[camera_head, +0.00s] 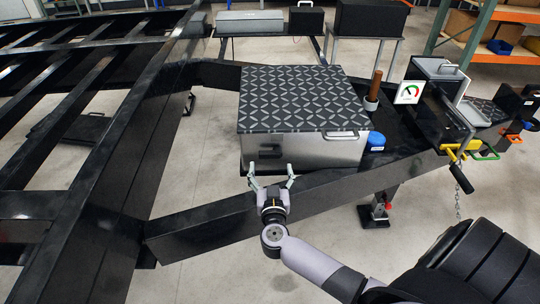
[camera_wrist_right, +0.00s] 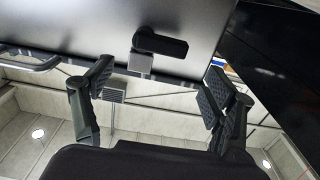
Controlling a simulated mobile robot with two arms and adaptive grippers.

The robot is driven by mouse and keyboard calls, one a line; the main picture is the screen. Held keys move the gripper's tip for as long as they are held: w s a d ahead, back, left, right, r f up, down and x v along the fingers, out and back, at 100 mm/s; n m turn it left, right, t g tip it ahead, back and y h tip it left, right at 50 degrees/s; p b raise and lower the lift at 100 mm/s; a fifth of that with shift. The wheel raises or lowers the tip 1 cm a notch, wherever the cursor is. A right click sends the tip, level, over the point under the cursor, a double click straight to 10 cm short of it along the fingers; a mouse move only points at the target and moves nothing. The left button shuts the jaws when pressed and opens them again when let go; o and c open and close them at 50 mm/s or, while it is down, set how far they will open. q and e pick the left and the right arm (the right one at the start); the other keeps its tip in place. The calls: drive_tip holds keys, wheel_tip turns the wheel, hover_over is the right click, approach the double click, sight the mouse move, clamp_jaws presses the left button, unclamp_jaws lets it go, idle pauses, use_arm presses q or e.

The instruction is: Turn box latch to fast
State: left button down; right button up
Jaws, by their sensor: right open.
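The silver metal box (camera_head: 312,150) with a dark patterned lid (camera_head: 300,95) sits on the black trailer frame. Its black latch handle (camera_wrist_right: 160,43) shows in the right wrist view, lying roughly level across the metal face above a small silver catch (camera_wrist_right: 140,63). My right gripper (camera_head: 271,178) is in front of the box's near face, just below the latch. In the wrist view its fingers (camera_wrist_right: 160,88) are spread wide and empty, with the latch beyond and between them, apart from both. My left gripper is not in view.
A blue-capped round container (camera_head: 376,141) stands to the right of the box. A side handle (camera_head: 342,134) sticks out of the box. A gauge sign (camera_head: 409,92) and a yellow-handled coupler (camera_head: 462,150) are farther right. Black frame beams (camera_head: 205,225) run below and left of my gripper.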

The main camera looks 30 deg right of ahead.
sight(270, 154)
drive_tip(key=x, duration=0.6)
drive_tip(key=shift+w+d, duration=0.15)
drive_tip(key=shift+w, duration=0.1)
drive_tip(key=c, duration=1.1)
